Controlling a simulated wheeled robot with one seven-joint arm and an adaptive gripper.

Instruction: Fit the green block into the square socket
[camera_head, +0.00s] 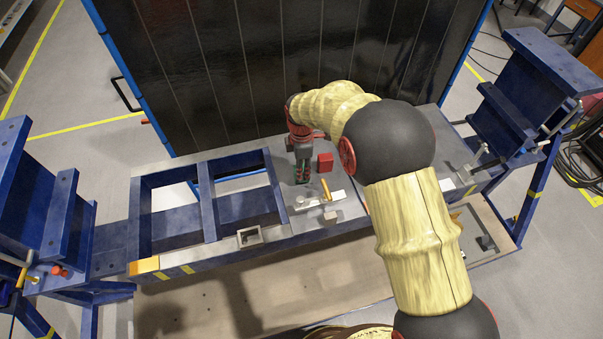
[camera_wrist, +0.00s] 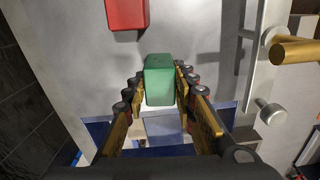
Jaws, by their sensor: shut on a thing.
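The green block (camera_wrist: 160,80) sits between the fingertips of my gripper (camera_wrist: 160,88) in the wrist view. My gripper is shut on it, with a finger on each side. In the head view my gripper (camera_head: 303,178) points down over the grey bench top, right of the blue frame's openings. Only a trace of green shows there, and I cannot tell the block's height above the surface. A small grey square socket (camera_head: 249,237) with a raised rim stands at the bench's front edge, left of and nearer than my gripper. It looks empty.
A red block (camera_head: 325,162) stands just right of my gripper; it also shows in the wrist view (camera_wrist: 127,12). A bar with a yellow-brown handle (camera_head: 326,190) lies close by. A dark panel (camera_head: 290,70) rises behind the bench.

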